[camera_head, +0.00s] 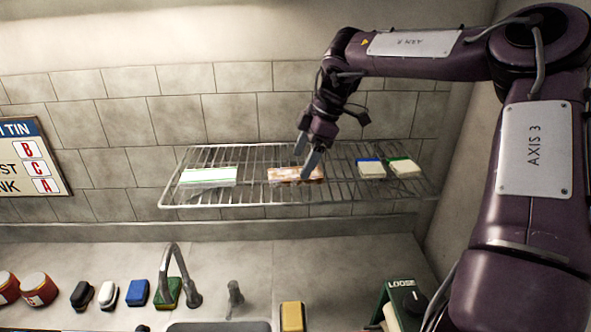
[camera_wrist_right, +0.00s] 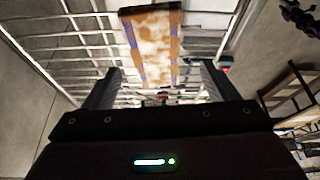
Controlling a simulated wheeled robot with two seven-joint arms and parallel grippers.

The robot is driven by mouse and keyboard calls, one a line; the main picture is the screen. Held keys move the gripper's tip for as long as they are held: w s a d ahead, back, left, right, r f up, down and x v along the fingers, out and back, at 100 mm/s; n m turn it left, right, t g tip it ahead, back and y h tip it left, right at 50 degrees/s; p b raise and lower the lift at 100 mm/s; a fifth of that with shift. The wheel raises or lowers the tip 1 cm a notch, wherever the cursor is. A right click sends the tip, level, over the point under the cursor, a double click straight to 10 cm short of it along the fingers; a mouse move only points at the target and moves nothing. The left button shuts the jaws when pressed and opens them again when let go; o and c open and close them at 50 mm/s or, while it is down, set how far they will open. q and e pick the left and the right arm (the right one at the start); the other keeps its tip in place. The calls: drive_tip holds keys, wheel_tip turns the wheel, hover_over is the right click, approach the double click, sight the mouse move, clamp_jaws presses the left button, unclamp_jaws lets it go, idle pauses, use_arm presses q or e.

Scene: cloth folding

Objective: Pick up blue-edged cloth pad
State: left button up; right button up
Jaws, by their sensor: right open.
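A small pale pad with a blue edge (camera_head: 371,169) lies on the wire rack, right of the middle. A similar pad with a green edge (camera_head: 404,168) lies close beside it on the right. My right gripper (camera_head: 306,155) is open and empty, left of these pads. It points down over a brown-and-white patterned piece (camera_head: 284,174) on the rack. In the right wrist view, this patterned piece (camera_wrist_right: 155,45) has orange and blue-violet strips along its sides. It appears beyond the open fingers (camera_wrist_right: 156,88); contact cannot be told. My left gripper is out of view.
The wire rack (camera_head: 250,191) stands out from the tiled wall. A white piece with a green stripe (camera_head: 208,175) lies on its left.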

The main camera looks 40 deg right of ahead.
sight(296, 173)
drive_tip(key=shift+d+p+x, duration=0.25)
drive_tip(key=shift+p+x, duration=0.25)
drive_tip(key=shift+x, duration=0.7)
drive_tip(key=shift+w+f, duration=0.3)
drive_tip(key=shift+f, duration=0.25)
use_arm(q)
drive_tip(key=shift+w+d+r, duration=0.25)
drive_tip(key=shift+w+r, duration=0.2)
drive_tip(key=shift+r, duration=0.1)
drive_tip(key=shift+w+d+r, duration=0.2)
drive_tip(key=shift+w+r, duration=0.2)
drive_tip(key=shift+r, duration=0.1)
use_arm(e)
drive_tip(key=shift+a+r, duration=0.1)
drive_tip(key=shift+a, duration=0.05)
drive_tip(key=shift+c, duration=0.3)
drive_tip(key=shift+s, duration=0.1)
drive_tip(key=shift+c, duration=1.1)
drive_tip(key=c, duration=0.8)
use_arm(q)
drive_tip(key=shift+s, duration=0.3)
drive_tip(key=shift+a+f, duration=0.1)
use_arm(e)
drive_tip(key=shift+r, duration=0.1)
